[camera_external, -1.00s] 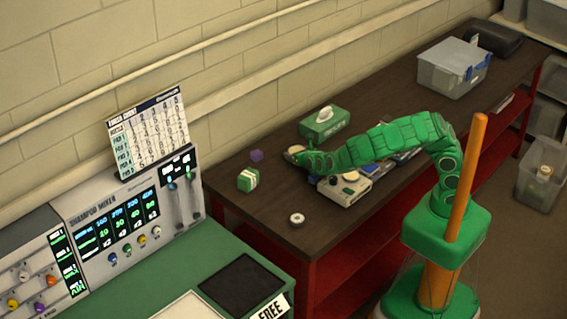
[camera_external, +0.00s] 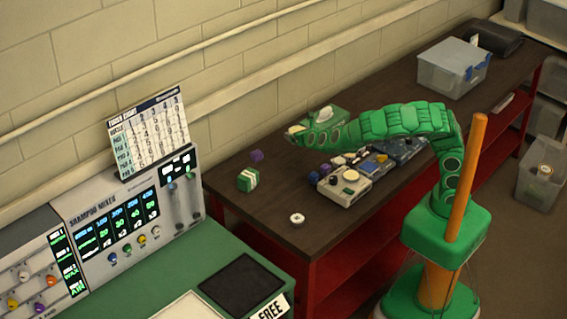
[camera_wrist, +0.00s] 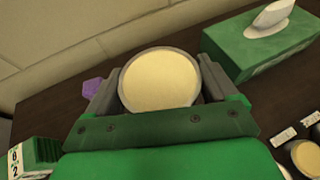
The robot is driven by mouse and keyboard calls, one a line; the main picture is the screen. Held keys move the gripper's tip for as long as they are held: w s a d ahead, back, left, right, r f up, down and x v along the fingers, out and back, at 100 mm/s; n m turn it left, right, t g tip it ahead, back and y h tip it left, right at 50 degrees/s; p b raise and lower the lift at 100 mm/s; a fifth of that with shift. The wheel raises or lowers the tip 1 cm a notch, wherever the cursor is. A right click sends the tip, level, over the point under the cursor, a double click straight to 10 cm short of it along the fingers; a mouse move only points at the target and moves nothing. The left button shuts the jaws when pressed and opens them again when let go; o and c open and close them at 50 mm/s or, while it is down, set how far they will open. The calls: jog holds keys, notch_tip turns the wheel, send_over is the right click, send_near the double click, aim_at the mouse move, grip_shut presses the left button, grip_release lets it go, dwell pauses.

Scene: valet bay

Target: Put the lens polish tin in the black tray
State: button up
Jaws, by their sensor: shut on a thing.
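A round tin with a cream top and grey rim, which I take to be the lens polish tin (camera_wrist: 160,80), sits between my gripper's fingers (camera_wrist: 158,95) in the wrist view. My gripper (camera_external: 293,133) is shut on it and appears to hold it above the brown bench, left of the green tissue box. Much of the tin is hidden by my gripper in the external view. The black tray (camera_external: 241,285) lies flat and empty on the green counter at the lower middle, well away from my gripper.
The tissue box (camera_external: 325,125) is close behind my gripper. A purple block (camera_external: 256,155), a green-and-white box (camera_external: 248,180) and a white ring (camera_external: 297,219) stand on the bench. A beige device (camera_external: 344,187) stands below my arm. The shampoo mixer (camera_external: 125,215) stands behind the green counter.

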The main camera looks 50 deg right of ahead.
notch_tip(320, 180, up, 5)
jog(key=shift+a+r, duration=0.1)
jog(key=shift+r, duration=0.05)
jog(key=s+a+n+y, duration=0.2)
jog(key=a+n+y, duration=0.1)
jog(key=a, duration=1.3)
jog(key=n+g+y, duration=0.2)
jog(key=n+y, duration=0.6)
jog(key=y, duration=0.1)
send_over(241, 285)
notch_tip(241, 285, down, 16)
jog(key=shift+s+f, duration=0.1)
jog(key=shift+f, duration=4.2)
